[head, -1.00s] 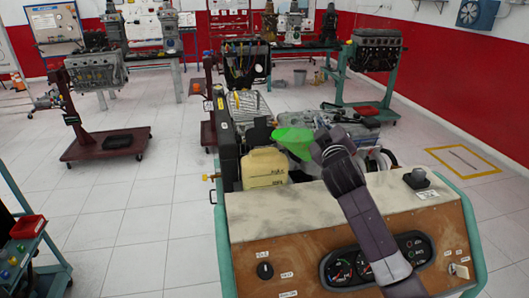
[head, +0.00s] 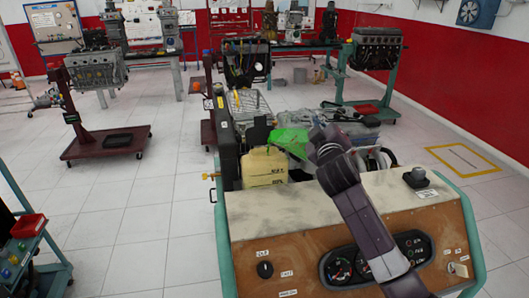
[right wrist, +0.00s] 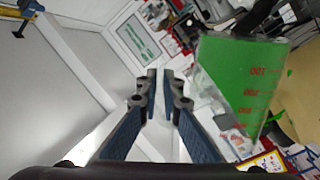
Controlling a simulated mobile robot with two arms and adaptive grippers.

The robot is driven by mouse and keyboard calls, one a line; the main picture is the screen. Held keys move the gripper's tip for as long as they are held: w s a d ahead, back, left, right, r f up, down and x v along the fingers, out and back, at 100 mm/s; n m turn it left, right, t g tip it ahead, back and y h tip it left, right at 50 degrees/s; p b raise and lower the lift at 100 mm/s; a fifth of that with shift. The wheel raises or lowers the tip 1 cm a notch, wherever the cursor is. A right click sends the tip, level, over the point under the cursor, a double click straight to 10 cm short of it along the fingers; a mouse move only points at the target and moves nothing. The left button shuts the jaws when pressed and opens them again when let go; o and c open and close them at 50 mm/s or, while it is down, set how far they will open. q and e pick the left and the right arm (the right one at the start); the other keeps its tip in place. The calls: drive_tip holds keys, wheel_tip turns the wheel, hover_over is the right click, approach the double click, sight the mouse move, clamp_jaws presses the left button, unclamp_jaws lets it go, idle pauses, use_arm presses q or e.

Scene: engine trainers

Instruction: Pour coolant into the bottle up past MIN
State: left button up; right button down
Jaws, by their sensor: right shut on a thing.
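The cream-yellow bottle (head: 264,168) stands upright behind the wooden panel, with dark level marks on its front. I cannot tell the level of any liquid inside it. A clear measuring jug (head: 293,141) with green coolant is tilted, its left end beside and slightly above the bottle top. In the right wrist view the jug (right wrist: 243,80) shows red graduation marks and green liquid, right of the fingers. My right gripper (head: 318,138) is shut on the jug, right of the bottle; its fingers (right wrist: 159,80) look close together. The grip point is unclear. My left gripper is out of view.
The wooden instrument panel (head: 345,225) with gauges and a knob stands in front of the bottle. A tool cart (head: 28,245) stands at the lower left. Open tiled floor lies left of the trainer.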

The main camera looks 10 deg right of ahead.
drive_tip(key=shift+a+r+n, duration=0.3)
drive_tip(key=shift+a, duration=0.05)
idle(0.3)
drive_tip(key=shift+w+a+r+n+p, duration=0.1)
drive_tip(key=shift+a+r+n+p, duration=0.3)
drive_tip(key=shift+r+n+p, duration=0.25)
drive_tip(key=shift+w+a+r+n+p, duration=0.15)
drive_tip(key=shift+w+r+n+p, duration=0.15)
drive_tip(key=shift+w+n+p, duration=0.05)
idle(0.8)
